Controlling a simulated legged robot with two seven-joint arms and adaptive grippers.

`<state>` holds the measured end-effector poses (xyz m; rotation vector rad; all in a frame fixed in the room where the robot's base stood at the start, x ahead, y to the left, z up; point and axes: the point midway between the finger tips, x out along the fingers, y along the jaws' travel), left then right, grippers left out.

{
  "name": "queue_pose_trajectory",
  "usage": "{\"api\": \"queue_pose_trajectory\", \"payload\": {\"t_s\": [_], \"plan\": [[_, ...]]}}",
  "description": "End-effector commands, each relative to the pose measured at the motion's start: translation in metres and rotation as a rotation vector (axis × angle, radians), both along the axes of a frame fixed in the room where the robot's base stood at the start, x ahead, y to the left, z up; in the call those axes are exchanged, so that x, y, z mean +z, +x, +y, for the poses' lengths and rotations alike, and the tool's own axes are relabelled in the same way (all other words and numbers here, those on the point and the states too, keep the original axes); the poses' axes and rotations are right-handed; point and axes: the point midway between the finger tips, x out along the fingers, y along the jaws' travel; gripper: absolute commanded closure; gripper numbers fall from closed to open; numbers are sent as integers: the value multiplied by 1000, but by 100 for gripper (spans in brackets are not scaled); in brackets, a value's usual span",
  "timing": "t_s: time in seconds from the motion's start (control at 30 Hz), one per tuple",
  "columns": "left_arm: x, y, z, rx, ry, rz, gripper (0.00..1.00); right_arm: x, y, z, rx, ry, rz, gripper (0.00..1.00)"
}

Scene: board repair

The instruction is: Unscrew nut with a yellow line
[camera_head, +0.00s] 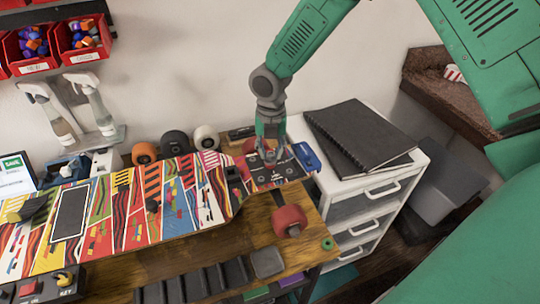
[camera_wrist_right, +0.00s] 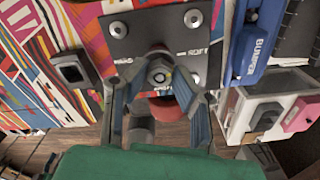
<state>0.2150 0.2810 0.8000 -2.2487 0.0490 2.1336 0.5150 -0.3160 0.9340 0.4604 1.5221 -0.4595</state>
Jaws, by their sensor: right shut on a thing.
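A colourful patterned skateboard (camera_head: 150,205) lies upside down on the wooden workbench. A dark metal plate (camera_wrist_right: 140,38) with several round bolts sits at its right end. A nut (camera_wrist_right: 160,73) stands at the plate's edge in the wrist view, with a pale yellowish mark at its centre. My right gripper (camera_wrist_right: 160,85) has its two fingers on either side of this nut and is shut on it. In the head view, the right gripper (camera_head: 270,155) points down over the plate and hides the nut. A red wheel (camera_head: 289,220) sits below the plate. My left gripper is not in view.
A blue piece marked BUMPER (camera_wrist_right: 254,40) lies just right of the plate. Loose wheels (camera_head: 174,143) stand behind the board. A white drawer unit (camera_head: 345,190) with black binders (camera_head: 358,135) stands right of the bench. A green ring (camera_head: 328,244) lies near the bench corner.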

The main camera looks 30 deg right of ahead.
Motion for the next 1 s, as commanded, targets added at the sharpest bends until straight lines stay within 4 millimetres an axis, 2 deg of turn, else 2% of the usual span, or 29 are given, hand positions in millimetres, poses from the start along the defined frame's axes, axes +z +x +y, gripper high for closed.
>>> {"api": "queue_pose_trajectory", "payload": {"t_s": [0.23,0.5,0.87,1.0], "plan": [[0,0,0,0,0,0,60,-1,0,0,55,1,2,100],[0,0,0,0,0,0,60,0,0,0,459,3,0,100],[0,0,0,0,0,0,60,0,0,0,514,0,1,100],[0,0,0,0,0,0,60,0,0,0,676,3,0,100]]}}
